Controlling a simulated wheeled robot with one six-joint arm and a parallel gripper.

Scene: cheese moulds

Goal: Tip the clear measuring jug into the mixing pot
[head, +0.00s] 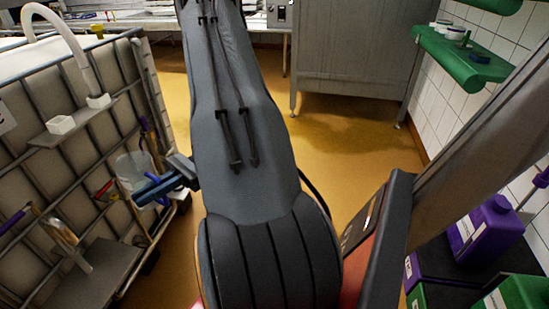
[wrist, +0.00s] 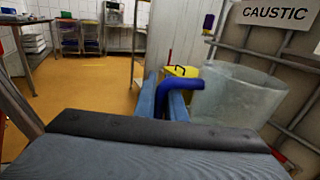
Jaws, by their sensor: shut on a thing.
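The clear measuring jug (head: 132,167) hangs at the left in the head view, beside the caged tank. It is large and close at the right of the wrist view (wrist: 238,98), roughly upright, with its rim at the top and its blue handle toward my gripper. My gripper (head: 160,189) is shut on that blue handle; in the wrist view the two blue fingers (wrist: 163,95) stand either side of it. I cannot tell whether the jug holds liquid. I cannot make out the mixing pot in either view.
A caged tank (head: 60,170) with a white hose (head: 72,45) and small shelves stands close at the left. A green shelf (head: 462,58) and a purple can (head: 485,235) are at the right. A yellow object (wrist: 180,72) stands behind the jug. The yellow floor (head: 345,145) ahead is clear.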

